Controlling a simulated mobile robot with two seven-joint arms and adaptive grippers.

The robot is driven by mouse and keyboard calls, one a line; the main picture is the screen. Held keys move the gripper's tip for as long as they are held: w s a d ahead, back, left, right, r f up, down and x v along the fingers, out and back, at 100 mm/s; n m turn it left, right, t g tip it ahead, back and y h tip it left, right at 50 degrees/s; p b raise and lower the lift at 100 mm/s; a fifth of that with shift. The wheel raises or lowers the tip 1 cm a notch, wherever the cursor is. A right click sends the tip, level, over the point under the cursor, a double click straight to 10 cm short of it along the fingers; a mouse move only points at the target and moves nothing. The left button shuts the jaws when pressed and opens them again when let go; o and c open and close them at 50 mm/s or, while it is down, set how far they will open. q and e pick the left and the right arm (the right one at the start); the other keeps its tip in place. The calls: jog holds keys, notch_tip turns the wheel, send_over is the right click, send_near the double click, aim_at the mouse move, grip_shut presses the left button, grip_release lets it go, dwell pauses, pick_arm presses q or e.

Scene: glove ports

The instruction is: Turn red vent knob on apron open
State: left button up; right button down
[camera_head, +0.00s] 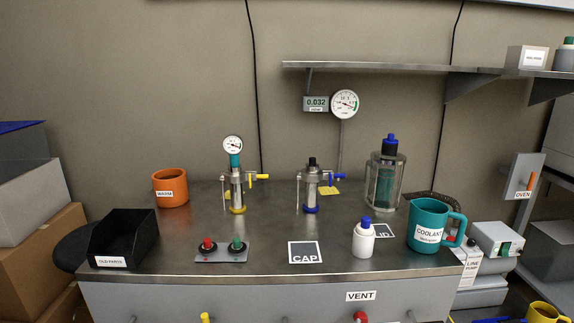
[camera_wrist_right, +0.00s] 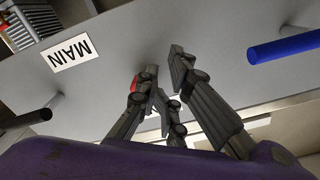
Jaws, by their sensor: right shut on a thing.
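A red knob (camera_head: 360,317) shows at the bottom edge of the head view, under the VENT label (camera_head: 360,296) on the grey apron (camera_head: 270,300). Its lower part is cut off, so I cannot tell its full turn angle. In the right wrist view my right gripper (camera_wrist_right: 160,66) is at the apron, shut on the red knob (camera_wrist_right: 134,84). Only a small red part shows beside one finger; the rest is hidden by the fingers. My left gripper is in neither view.
A yellow knob (camera_head: 205,317) sits farther left on the apron. In the wrist view a blue bar handle (camera_wrist_right: 285,46), a dark handle (camera_wrist_right: 27,120) and an upside-down MAIN label (camera_wrist_right: 67,52) are near the gripper. A teal coolant jug (camera_head: 428,225) stands on the bench top.

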jog(key=shift+w+d, duration=0.15)
jog(key=shift+d, duration=0.6)
jog(key=shift+d+f, duration=0.2)
jog(key=shift+d, duration=0.7)
jog(key=shift+f, duration=0.1)
jog(key=s+f+p, duration=0.1)
jog(key=s, duration=0.5)
jog(key=shift+a+f, duration=0.15)
jog(key=shift+a, duration=0.1)
